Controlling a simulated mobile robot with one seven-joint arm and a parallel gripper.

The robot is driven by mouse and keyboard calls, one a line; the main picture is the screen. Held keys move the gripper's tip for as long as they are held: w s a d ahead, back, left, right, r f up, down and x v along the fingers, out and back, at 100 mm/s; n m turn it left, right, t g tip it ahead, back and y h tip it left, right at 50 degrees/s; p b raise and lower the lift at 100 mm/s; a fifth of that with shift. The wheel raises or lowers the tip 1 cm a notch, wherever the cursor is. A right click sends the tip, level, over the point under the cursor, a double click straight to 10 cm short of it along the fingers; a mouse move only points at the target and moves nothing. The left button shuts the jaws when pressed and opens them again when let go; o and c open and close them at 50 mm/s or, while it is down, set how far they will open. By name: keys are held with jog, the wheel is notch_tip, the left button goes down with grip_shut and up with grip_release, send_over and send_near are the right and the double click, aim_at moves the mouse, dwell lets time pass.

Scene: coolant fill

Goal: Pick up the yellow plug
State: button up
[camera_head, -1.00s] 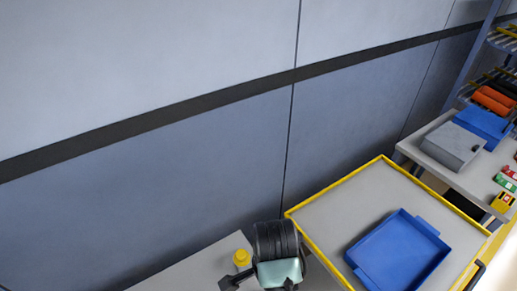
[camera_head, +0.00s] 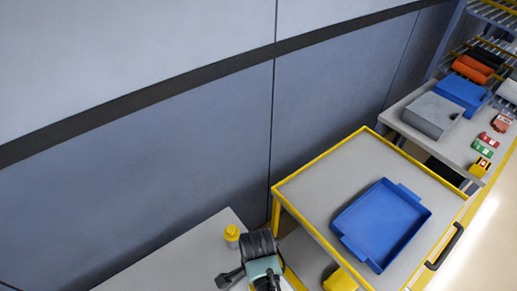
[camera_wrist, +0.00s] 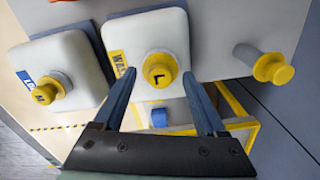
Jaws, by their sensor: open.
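A yellow plug (camera_wrist: 270,67) stands by itself on the grey bench at the right of the wrist view. It also shows beside my arm near the bench corner in the head view (camera_head: 232,236). My gripper (camera_wrist: 160,73) is open and empty, with its blue-grey fingers apart. In the wrist view a yellow cap marked L (camera_wrist: 159,70), on a white container (camera_wrist: 147,35), appears between the fingers. The yellow plug lies to the right of the right finger. I cannot tell the gripper's height above the cap.
A second white container (camera_wrist: 60,65) with a yellow cap (camera_wrist: 50,88) stands left of the first. A yellow-edged cart (camera_head: 325,160) carries a blue tray (camera_head: 382,225). Another bench (camera_head: 410,97) holds boxes behind it. The grey wall (camera_head: 140,180) borders the bench (camera_head: 165,262).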

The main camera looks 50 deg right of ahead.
jog(key=shift+f, duration=0.6)
grip_shut()
notch_tip(320, 180, up, 10)
jog(key=b, duration=0.1)
jog(key=shift+b, duration=0.35)
